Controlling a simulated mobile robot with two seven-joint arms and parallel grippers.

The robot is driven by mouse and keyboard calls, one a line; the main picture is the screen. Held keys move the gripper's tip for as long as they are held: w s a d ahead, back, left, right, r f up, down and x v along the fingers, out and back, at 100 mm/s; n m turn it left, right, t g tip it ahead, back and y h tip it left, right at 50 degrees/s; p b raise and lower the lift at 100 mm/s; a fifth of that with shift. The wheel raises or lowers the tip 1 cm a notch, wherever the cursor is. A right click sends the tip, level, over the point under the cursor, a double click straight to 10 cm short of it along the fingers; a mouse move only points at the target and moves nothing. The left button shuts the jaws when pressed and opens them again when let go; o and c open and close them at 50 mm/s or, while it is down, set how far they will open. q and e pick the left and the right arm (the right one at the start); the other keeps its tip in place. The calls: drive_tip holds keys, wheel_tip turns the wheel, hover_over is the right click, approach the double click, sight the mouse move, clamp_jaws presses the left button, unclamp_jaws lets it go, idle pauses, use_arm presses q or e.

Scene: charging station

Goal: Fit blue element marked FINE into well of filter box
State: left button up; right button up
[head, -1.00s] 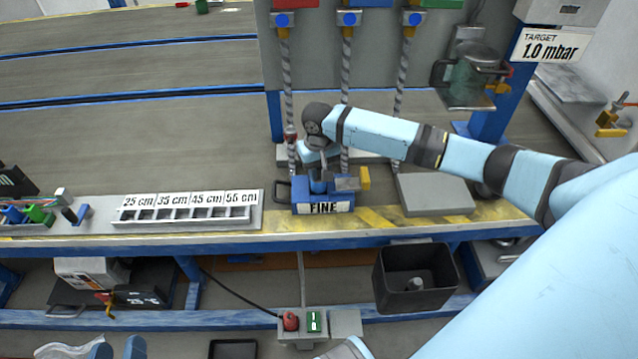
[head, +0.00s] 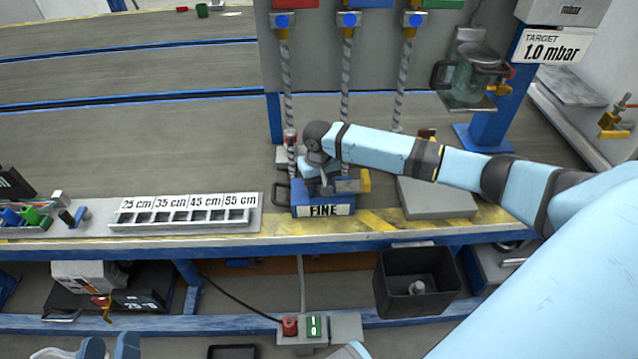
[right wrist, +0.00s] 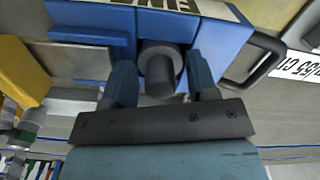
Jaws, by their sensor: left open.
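The blue element (head: 310,196) marked FINE stands upright on the bench, with its label facing front and a black handle on its left side. In the right wrist view the element (right wrist: 218,42) has a dark round knob (right wrist: 160,70). My right gripper (right wrist: 160,82) has one finger on each side of this knob, with a small gap seen on the right. In the head view my right gripper (head: 320,184) is over the element. My left gripper (head: 108,347) shows only its fingertips at the bottom left, apart and empty. I cannot tell which part is the filter box's well.
A yellow block (head: 364,180) is close to the element's right. A grey block (head: 437,198) lies further right. A slotted length rack (head: 185,214) is to the left. Hanging hoses (head: 346,75) come down behind my right arm. A black bin (head: 417,280) stands below the bench.

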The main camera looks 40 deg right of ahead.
use_arm(q)
drive_tip(key=shift+f, duration=0.1)
use_arm(e)
wheel_tip(320, 180, up, 3)
drive_tip(key=shift+f+p, duration=0.1)
drive_tip(key=shift+p, duration=0.35)
wheel_tip(320, 180, up, 8)
drive_tip(key=p, duration=0.2)
drive_tip(key=shift+p, duration=0.3)
drive_tip(key=s+a+f+n+t+y, duration=0.2)
drive_tip(key=s+a+f+t+y, duration=0.15)
drive_tip(key=s+a, duration=0.45)
drive_tip(key=s+a+f+n+t+y, duration=0.2)
drive_tip(key=s+a+f+n, duration=0.15)
drive_tip(key=a, duration=0.85)
use_arm(q)
wheel_tip(320, 180, down, 6)
drive_tip(key=s+a+g+y, duration=0.1)
drive_tip(key=a+g+y, duration=0.1)
drive_tip(key=g, duration=0.1)
drive_tip(key=shift+s+a+y, duration=0.15)
drive_tip(key=shift+a+y, duration=0.15)
drive_tip(key=shift+a, duration=0.1)
use_arm(e)
drive_tip(key=s+r+t, duration=0.7)
drive_tip(key=s+r, duration=0.1)
drive_tip(key=s, duration=0.4)
drive_tip(key=shift+s+a+t, duration=0.2)
drive_tip(key=shift+a+t, duration=0.1)
drive_tip(key=shift+t, duration=0.05)
